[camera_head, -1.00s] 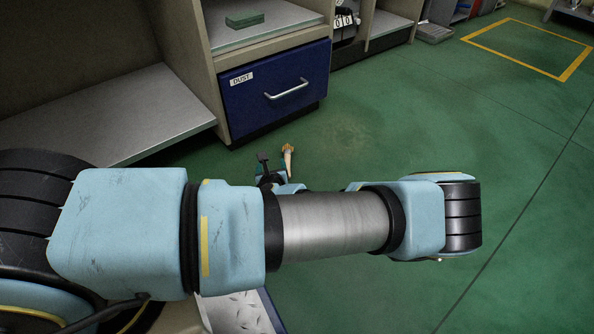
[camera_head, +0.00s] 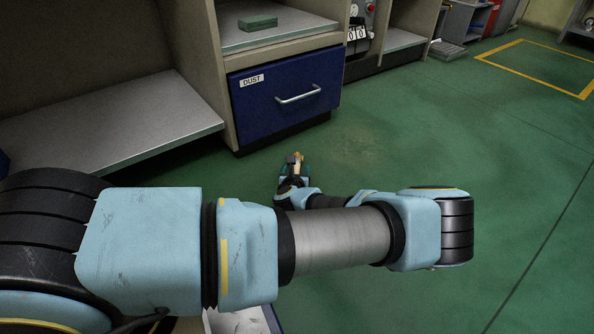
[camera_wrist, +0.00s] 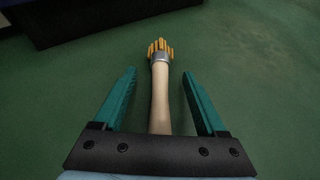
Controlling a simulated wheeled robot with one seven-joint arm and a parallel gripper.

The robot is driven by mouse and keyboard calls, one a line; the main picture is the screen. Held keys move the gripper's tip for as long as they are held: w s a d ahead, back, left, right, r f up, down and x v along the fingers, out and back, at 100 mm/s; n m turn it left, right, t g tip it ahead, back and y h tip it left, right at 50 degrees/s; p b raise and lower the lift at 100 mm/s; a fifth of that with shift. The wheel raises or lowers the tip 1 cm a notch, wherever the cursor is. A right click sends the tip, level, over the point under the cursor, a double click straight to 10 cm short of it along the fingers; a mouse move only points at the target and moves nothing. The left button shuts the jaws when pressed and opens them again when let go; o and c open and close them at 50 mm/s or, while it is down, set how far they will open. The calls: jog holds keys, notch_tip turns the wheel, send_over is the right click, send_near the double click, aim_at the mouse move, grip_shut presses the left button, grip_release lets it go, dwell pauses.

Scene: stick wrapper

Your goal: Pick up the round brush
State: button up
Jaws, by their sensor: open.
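The round brush (camera_wrist: 159,88) has a pale handle, a silver ferrule and yellow-orange bristles. In the wrist view it lies on the green floor, bristles pointing away from me. My gripper (camera_wrist: 160,72) is open, with one teal finger on each side of the handle and a visible gap to both. The near end of the handle is hidden behind the dark gripper base. In the head view my gripper (camera_head: 293,165) is small, low near the floor in front of the blue drawer, and the brush's tip (camera_head: 298,155) shows just beyond it.
A blue drawer (camera_head: 290,115) labelled DUST stands behind the brush, under a shelf holding a green block (camera_head: 258,23). A low grey shelf (camera_head: 100,130) is at the left. The green floor (camera_head: 420,140) to the right is open, with a yellow marked rectangle farther back.

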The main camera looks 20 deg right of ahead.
jog(key=shift+b+x, duration=0.5)
jog(key=shift+x, duration=0.6)
jog(key=shift+w+f, duration=0.1)
jog(key=shift+f, duration=0.05)
jog(key=shift+c, duration=0.3)
grip_shut()
